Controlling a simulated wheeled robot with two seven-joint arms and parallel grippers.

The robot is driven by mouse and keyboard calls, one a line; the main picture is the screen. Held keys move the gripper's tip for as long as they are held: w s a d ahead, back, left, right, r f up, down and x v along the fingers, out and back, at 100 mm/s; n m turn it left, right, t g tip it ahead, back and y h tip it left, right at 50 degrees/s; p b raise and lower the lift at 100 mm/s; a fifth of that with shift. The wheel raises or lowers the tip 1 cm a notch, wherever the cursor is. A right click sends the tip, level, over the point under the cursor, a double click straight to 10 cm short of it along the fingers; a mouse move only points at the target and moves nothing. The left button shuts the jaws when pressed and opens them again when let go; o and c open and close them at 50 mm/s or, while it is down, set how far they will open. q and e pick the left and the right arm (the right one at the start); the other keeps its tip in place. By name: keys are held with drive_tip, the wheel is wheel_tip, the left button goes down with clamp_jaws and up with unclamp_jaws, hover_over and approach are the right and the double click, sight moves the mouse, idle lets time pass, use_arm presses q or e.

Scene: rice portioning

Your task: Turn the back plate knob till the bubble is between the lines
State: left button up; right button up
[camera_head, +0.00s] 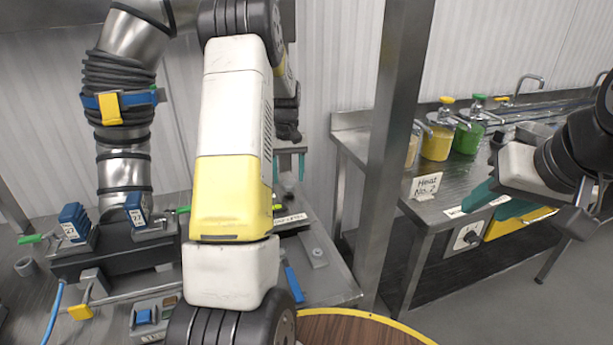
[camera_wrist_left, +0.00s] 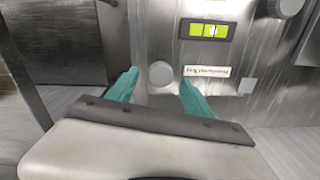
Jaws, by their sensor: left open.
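In the left wrist view, a round grey knob (camera_wrist_left: 160,73) stands on the steel plate (camera_wrist_left: 150,30). My left gripper (camera_wrist_left: 160,84) is open, with one teal finger on each side of the knob; I cannot tell whether either touches it. The bubble level (camera_wrist_left: 209,30) is a yellow-green vial in a dark frame above and right of the knob. A pale spot shows near its middle, but it is too small to place surely against the lines. In the head view, my left gripper (camera_head: 289,168) is partly hidden behind my arm. My right gripper (camera_head: 500,201) appears open, by the bench.
A second grey knob (camera_wrist_left: 285,7) sits at the wrist view's top right. A white label (camera_wrist_left: 207,72) lies right of the near knob. In the head view, a dark machine with blue parts (camera_head: 115,255) stands left. Pump jars (camera_head: 437,143) and a "Heat No. 2" sign (camera_head: 425,186) stand on the right bench.

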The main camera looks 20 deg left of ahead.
sight(288, 183)
use_arm(q)
drive_tip(key=shift+f, duration=1.8)
clamp_jaws()
drive_tip(key=shift+m, duration=0.4)
drive_tip(key=m, duration=1.1)
drive_tip(key=shift+a, duration=0.1)
